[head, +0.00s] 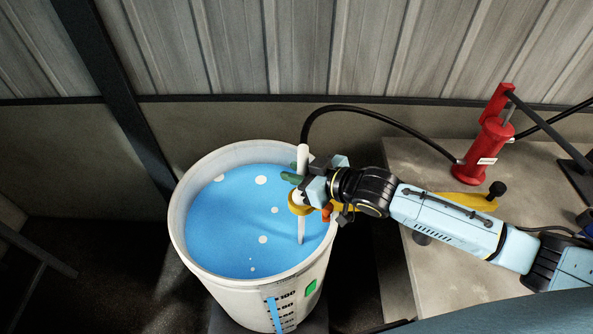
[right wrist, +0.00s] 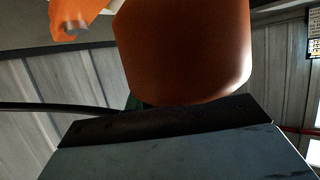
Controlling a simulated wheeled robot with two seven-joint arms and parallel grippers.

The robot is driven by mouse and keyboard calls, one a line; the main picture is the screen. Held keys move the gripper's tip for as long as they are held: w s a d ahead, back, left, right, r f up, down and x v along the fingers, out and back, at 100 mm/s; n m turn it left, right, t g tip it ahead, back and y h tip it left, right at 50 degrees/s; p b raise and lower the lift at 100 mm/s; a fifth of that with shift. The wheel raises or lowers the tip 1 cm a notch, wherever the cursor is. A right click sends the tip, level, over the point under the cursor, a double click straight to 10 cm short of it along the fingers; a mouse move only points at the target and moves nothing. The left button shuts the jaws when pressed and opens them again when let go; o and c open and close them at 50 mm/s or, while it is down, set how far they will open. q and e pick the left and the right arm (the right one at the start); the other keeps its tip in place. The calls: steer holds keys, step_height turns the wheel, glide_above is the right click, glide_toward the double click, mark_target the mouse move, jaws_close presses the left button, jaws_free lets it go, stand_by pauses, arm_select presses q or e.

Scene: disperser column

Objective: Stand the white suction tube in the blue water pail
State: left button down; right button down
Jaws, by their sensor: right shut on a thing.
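The white suction tube (head: 301,230) stands nearly upright over the right part of the pail (head: 178,216). The pail is whitish outside and holds bright blue water (head: 225,215) with white spots. The tube's visible lower end meets the water in the picture; I cannot tell how deep it reaches. My right gripper (head: 303,188) is over the pail's right side, shut on the tube at mid-height. A black hose (head: 375,114) arches from the tube's top. In the right wrist view a large orange part (right wrist: 185,50) fills the top, and the tube cannot be made out. My left gripper is out of view.
A grey bench (head: 400,155) at right bears a red pump (head: 490,145), to which the hose runs. A yellow piece (head: 470,201) with a black knob lies near the pump. A yellow ring-like part (head: 298,204) is by the tube. A corrugated wall (head: 300,50) stands behind.

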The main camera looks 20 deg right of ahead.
mark_target(302, 158)
steer(key=shift+r, duration=0.1)
step_height(302, 158, up, 5)
steer(key=p, duration=0.5)
steer(key=shift+r, duration=0.85)
step_height(302, 158, up, 7)
stand_by(0.6)
